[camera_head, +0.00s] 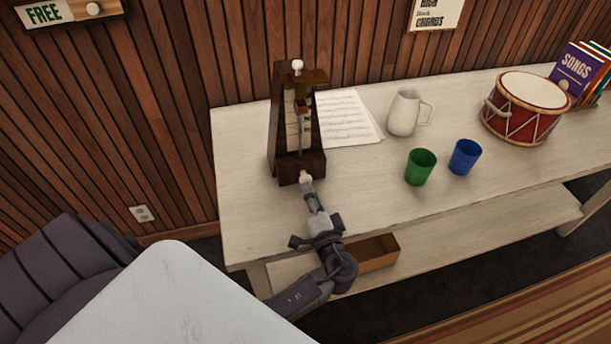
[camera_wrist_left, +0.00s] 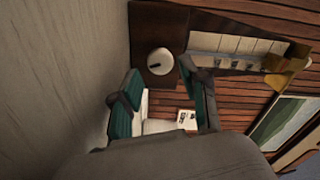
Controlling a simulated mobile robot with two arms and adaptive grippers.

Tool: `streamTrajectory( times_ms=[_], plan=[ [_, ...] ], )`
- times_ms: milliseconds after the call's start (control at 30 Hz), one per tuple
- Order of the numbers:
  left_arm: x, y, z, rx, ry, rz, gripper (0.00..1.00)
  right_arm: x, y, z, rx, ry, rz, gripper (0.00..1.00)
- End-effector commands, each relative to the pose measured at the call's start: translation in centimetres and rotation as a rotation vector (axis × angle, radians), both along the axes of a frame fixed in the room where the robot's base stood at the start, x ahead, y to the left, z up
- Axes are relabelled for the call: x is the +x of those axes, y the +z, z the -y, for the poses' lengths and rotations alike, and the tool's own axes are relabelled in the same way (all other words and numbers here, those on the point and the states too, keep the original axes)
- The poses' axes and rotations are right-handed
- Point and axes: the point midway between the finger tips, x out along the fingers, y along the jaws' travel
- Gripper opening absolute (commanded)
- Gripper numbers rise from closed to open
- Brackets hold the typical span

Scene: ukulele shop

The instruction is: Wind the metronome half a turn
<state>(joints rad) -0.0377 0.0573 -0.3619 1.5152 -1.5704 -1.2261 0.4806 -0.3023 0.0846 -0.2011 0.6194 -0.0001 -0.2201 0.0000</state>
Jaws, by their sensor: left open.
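The dark wooden metronome (camera_head: 285,130) stands upright near the left end of the pale table, and its base also shows at the top of the left wrist view (camera_wrist_left: 153,20). A round white winding knob (camera_head: 305,177) is low on its front; in the left wrist view the knob (camera_wrist_left: 159,61) has a short dark mark. My left gripper (camera_head: 309,189) is open and points at the knob from the front. In the left wrist view the knob appears between the fingertips (camera_wrist_left: 158,76); whether they surround or touch it I cannot tell. My right gripper is not in view.
Sheet music (camera_head: 345,117) lies behind the metronome's right side. A white pitcher (camera_head: 404,112), green cup (camera_head: 420,167), blue cup (camera_head: 464,157) and red drum (camera_head: 522,110) stand further right. The tabletop (camera_head: 365,205) is clear at the front. An open box (camera_head: 375,253) sits on the shelf below.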

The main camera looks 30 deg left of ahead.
Motion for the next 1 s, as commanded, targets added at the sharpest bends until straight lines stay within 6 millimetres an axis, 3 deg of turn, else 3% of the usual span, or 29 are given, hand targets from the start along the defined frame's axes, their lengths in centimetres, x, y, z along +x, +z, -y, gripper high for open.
streamTrajectory(
  times_ms=[300, 700, 967, 1000],
  plan=[
    [3.1, 0.1, -3.6, 0.001, 0.0, 0.0, 0.45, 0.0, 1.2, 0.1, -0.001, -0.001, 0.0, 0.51],
    [3.5, -0.1, -4.1, -0.001, 0.0, -0.001, 0.45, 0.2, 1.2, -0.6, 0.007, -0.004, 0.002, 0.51],
    [3.5, -0.1, -4.1, -0.001, -0.001, -0.002, 0.01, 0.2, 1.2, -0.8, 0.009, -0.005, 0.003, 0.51],
    [3.5, -0.1, -4.1, -0.001, -0.001, -0.002, 0.0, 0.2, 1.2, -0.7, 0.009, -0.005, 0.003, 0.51]
  ],
)
